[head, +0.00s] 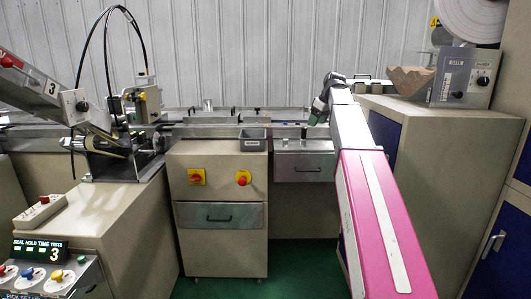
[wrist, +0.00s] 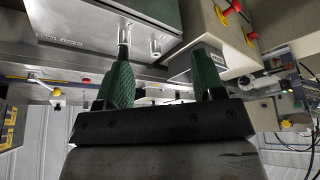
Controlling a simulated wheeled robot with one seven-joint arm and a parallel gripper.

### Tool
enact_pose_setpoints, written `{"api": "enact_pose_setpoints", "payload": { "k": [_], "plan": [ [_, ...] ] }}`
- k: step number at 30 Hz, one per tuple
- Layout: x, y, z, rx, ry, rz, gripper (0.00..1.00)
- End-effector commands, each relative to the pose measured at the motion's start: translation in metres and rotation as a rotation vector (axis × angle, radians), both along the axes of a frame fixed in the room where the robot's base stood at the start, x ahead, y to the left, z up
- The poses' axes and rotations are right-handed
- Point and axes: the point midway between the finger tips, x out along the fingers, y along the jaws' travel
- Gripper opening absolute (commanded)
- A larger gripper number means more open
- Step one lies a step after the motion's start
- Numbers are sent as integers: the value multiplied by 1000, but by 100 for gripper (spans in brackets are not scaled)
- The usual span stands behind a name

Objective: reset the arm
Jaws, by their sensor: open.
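My arm (head: 375,215), with pink and white panels, reaches from the lower right toward the middle of the machine line. My gripper (head: 318,112) is at its far end, above and beside a metal drawer box (head: 305,168). In the wrist view my gripper (wrist: 162,82) shows two green fingers spread apart with nothing held between them. A metal rod (wrist: 124,36) on a steel box lines up with the tip of the left finger. I cannot tell whether they touch.
A beige cabinet (head: 219,220) with a red knob and a drawer stands left of the arm. A large beige cabinet (head: 437,170) with a brown block (head: 409,80) on top stands close on the right. Green floor shows between the cabinets.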

Motion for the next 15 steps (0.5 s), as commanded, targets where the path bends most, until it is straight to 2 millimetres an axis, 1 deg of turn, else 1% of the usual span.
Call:
{"api": "enact_pose_setpoints", "payload": {
  "k": [2, 8, 11, 15],
  "plan": [
    [0, 0, 0, 0, 0, 0, 62],
    [-4, 2, -21, 0, 15, -26, 62],
    [-7, 3, -34, -1, 26, -43, 62],
    [-12, 4, -56, -1, 45, -73, 62]
  ]
}}
